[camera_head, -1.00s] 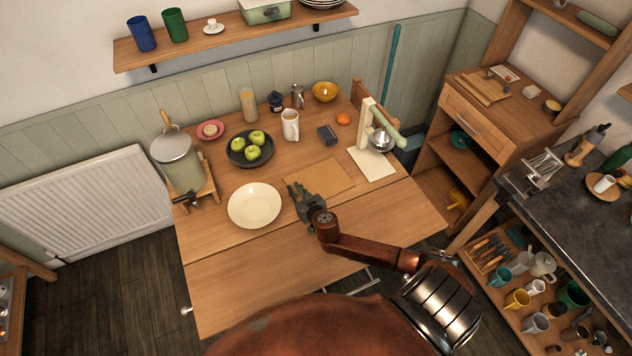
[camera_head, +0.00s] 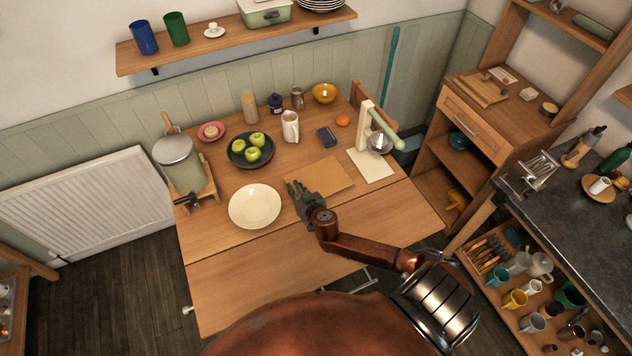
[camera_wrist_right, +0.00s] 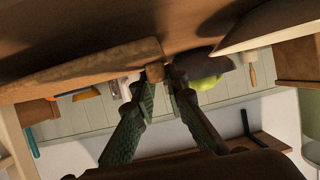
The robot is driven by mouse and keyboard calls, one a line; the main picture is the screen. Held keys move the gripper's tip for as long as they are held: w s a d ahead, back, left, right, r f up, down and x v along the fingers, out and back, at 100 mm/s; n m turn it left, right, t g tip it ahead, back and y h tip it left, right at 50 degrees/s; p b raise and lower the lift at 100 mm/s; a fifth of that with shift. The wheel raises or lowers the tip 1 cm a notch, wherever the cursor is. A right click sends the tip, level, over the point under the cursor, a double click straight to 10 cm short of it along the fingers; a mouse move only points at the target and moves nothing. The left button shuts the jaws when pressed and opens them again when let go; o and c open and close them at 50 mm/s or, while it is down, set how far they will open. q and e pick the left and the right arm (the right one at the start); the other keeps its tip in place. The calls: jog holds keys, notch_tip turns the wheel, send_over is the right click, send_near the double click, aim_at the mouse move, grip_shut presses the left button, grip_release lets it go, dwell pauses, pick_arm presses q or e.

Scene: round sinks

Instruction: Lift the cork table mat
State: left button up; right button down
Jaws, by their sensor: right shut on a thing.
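The cork table mat (camera_head: 322,176) is a thin tan rectangle at the middle of the wooden table, between the cream plate and a pale sheet. My right gripper (camera_head: 297,190) is at its left edge in the head view. In the right wrist view the fingers (camera_wrist_right: 162,78) are shut on a corner of the mat, and the rest of the mat (camera_wrist_right: 85,72) stretches to the left, close to the tabletop. I cannot tell how much of it is clear of the table. My left gripper is not in view.
The cream plate (camera_head: 255,206) is close to the left of my right gripper. A dark bowl of green apples (camera_head: 250,164), a white jug (camera_head: 290,127) and a dark box (camera_head: 326,137) stand behind. The table front (camera_head: 260,275) is clear.

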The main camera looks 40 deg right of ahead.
jog(key=shift+r+p, duration=1.9)
jog(key=shift+r, duration=0.6)
